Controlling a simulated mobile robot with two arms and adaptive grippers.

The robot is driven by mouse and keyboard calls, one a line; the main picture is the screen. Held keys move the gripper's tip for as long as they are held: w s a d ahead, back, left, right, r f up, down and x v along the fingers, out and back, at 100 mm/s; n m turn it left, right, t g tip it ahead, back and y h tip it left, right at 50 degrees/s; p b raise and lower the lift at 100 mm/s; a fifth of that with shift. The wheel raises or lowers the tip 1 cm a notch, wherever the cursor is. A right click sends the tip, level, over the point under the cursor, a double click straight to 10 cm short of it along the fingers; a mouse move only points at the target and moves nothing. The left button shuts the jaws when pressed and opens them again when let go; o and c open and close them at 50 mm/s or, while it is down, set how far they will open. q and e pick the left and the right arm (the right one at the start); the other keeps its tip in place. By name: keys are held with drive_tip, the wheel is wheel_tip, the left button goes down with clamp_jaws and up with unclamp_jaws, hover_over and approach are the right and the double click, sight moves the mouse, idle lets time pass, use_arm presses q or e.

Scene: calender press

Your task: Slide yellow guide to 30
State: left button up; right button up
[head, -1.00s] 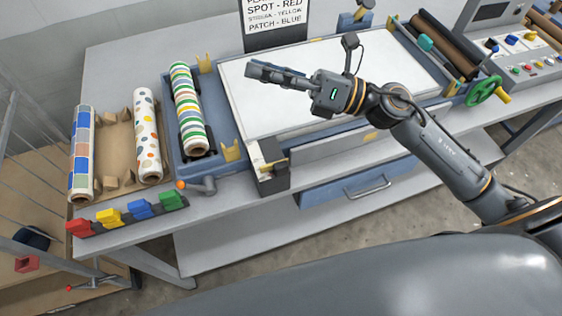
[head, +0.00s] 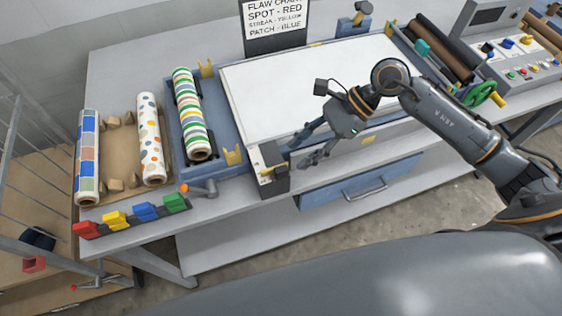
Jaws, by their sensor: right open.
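My right gripper (head: 301,151) is open and empty. Its fingers point left, over the front edge of the white table panel (head: 300,90). A small yellow piece (head: 267,171), which may be the yellow guide, sits on the dark end block (head: 272,182) at the panel's front left corner. The fingertips are a short way right of this block and appear apart from it. Any scale markings, including 30, are too small to read. My left gripper is not in view.
Patterned rolls (head: 187,110) lie at the left, one in a blue cradle. Colored blocks (head: 145,212) line the front left edge, near an orange-tipped lever (head: 200,188). A blue drawer (head: 350,183) is below the panel. A green handwheel (head: 478,92) is at the right.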

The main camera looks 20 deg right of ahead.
sight(282, 168)
drive_tip(key=p+x, duration=0.2)
drive_tip(key=x, duration=0.4)
drive_tip(key=shift+a, duration=0.15)
drive_tip(key=shift+a+f, duration=0.4)
drive_tip(key=shift+f, duration=0.15)
clamp_jaws()
